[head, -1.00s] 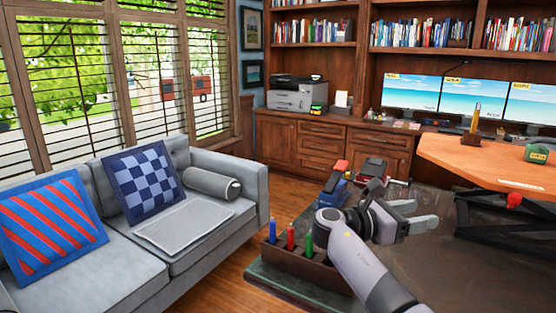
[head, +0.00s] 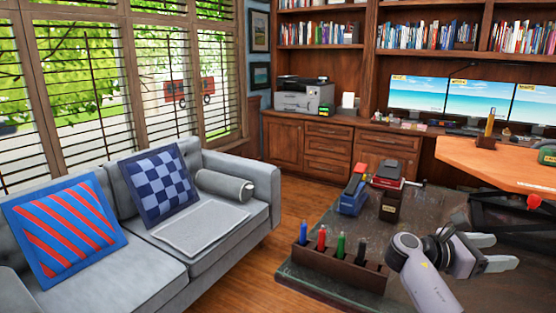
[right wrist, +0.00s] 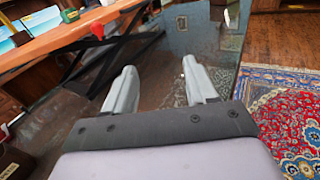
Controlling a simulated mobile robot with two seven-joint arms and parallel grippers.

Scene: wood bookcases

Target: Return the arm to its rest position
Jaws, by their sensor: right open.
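My right gripper (head: 504,251) is open and empty at the lower right of the head view. It is over the dark low table (head: 300,277), to the right of the marker holder, with its fingers pointing right. In the right wrist view, both fingers of my right gripper (right wrist: 158,68) are spread, with nothing between them and the dark tabletop beyond. My right arm comes in from the bottom edge of the head view. My left gripper is not in view.
A wooden holder (head: 333,266) with several upright markers is left of my right gripper. A blue and red object (head: 352,192) and a dark box (head: 390,205) stand behind. An orange-brown desktop (head: 485,163) is at the right. A grey sofa (head: 262,185) is left.

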